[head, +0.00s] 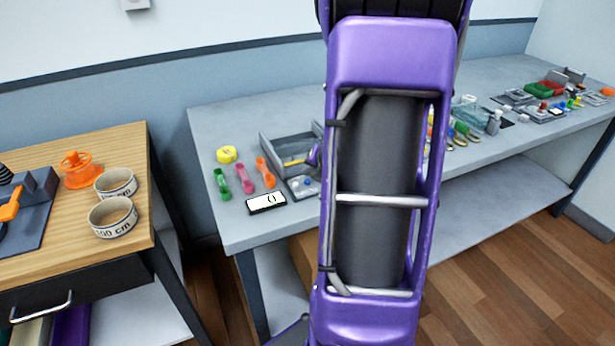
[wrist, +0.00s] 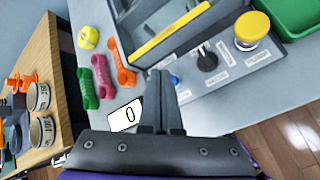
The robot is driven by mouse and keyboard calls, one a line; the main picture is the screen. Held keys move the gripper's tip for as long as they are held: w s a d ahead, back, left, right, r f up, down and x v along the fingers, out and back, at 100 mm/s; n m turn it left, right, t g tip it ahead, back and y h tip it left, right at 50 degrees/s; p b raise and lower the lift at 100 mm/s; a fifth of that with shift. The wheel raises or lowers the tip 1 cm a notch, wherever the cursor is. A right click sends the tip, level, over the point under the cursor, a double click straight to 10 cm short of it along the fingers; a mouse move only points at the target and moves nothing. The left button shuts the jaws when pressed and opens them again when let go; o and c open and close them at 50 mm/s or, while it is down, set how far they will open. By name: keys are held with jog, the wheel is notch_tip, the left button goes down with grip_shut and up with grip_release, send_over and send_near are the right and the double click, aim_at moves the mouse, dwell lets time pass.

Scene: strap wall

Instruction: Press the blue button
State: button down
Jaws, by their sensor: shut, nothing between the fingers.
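The blue button (wrist: 174,79) is a small round knob on the grey control panel of a machine, at the centre of the wrist view. My gripper (wrist: 160,74) is shut and empty. Its fingertips appear just left of the blue button, partly beside it in the picture; I cannot tell whether they touch it. A black knob (wrist: 207,61) and a large yellow button (wrist: 252,28) sit farther right on the same panel. In the head view the machine (head: 285,150) stands on the grey bench, partly hidden by my purple arm.
A white display reading 0 (wrist: 125,116) lies left of the fingers. Green (wrist: 87,88), pink (wrist: 103,76) and orange (wrist: 122,62) straps and a yellow tape roll (wrist: 88,38) lie beyond. A green bin (wrist: 291,18) is at upper right. A wooden table (head: 110,150) stands left, across a gap.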

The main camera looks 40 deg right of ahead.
jog(key=shift+r, duration=0.1)
notch_tip(320, 180, up, 5)
jog(key=p, duration=0.4)
jog(key=shift+p, duration=0.35)
dwell(0.6)
